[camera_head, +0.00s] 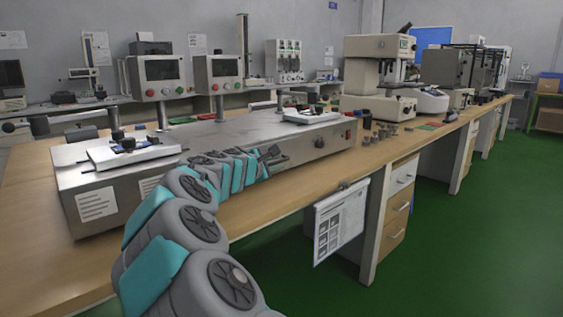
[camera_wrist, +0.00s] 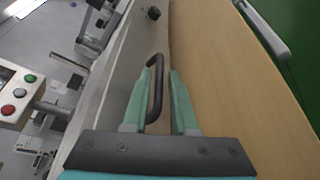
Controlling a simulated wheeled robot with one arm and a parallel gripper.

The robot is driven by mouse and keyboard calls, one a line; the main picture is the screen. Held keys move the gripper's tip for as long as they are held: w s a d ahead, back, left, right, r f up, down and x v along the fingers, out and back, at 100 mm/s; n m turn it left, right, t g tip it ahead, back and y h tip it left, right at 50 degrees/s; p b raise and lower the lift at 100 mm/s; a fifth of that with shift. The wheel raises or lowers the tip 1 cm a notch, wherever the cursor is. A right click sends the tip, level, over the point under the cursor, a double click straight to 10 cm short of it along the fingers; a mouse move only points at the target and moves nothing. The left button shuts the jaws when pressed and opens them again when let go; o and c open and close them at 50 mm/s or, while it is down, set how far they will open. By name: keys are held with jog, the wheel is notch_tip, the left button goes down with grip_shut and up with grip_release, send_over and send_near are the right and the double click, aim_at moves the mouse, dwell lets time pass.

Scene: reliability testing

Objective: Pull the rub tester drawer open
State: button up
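The rub tester (camera_head: 240,130) is a long steel housing on the wooden bench, with two raised control boxes. In the wrist view a dark bar handle (camera_wrist: 156,90) stands out from its steel front face (camera_wrist: 125,75). My gripper (camera_wrist: 162,72) is open, its two teal fingers on either side of the handle. The handle lies nearer the left finger; I cannot tell whether they touch. A gap shows towards the right finger. In the head view my gripper (camera_head: 272,155) is at the tester's front, and the handle cannot be made out there. The drawer's outline is not clear.
The wooden bench top (camera_wrist: 225,80) runs in front of the tester. A dark knob (camera_wrist: 153,13) sits further along its face. A paper sheet (camera_head: 340,222) hangs at the bench edge, near a drawer cabinet (camera_head: 398,203). Small weights (camera_head: 385,130) stand right of the tester.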

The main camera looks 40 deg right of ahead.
aim_at(278, 162)
jog(key=shift+x, duration=1.6)
grip_shut()
